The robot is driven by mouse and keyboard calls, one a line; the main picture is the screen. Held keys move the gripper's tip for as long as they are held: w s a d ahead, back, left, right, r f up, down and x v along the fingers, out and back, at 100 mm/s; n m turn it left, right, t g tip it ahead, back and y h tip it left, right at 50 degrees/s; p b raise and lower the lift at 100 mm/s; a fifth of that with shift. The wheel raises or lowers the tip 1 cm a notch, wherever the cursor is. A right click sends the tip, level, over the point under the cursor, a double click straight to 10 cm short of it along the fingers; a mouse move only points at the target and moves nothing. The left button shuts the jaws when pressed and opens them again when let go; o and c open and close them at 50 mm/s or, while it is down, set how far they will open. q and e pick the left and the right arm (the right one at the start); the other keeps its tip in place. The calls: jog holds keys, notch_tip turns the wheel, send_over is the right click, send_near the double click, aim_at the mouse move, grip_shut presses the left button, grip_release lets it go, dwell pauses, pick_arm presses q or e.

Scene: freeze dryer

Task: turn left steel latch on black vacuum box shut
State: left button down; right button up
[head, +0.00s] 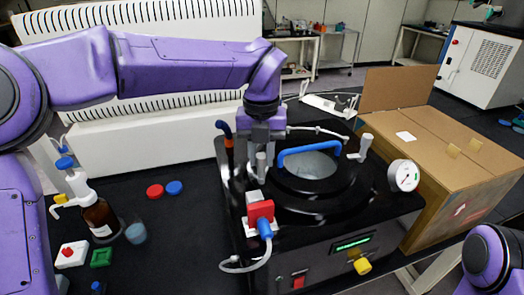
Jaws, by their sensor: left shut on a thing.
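The black vacuum box (385,208) stands on the dark bench, its round lid with a blue handle (310,150) lying on top. The left steel latch (262,167) stands upright at the lid's left edge. My left gripper (262,150) comes down from above and is shut on this latch; the fingers hide its upper part. The right steel latch (366,146) stands at the lid's right edge, free of any gripper. My right gripper is out of view; only a purple part of my right arm shows at the lower right.
A red and white valve (260,211) with a blue fitting sits just in front of the left latch. A pressure gauge (404,176) is on the box's right.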

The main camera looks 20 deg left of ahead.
pick_arm(q)
jog(key=m+p, duration=0.3)
jog(key=m, duration=0.2)
jog(key=shift+r+p, duration=0.2)
jog(key=shift+p, duration=0.1)
jog(key=shift+f+m+p, duration=0.15)
jog(key=shift+m+p, duration=1.2)
jog(key=shift+m, duration=0.55)
jog(key=shift+f, duration=0.1)
jog(key=c, duration=0.9)
grip_release()
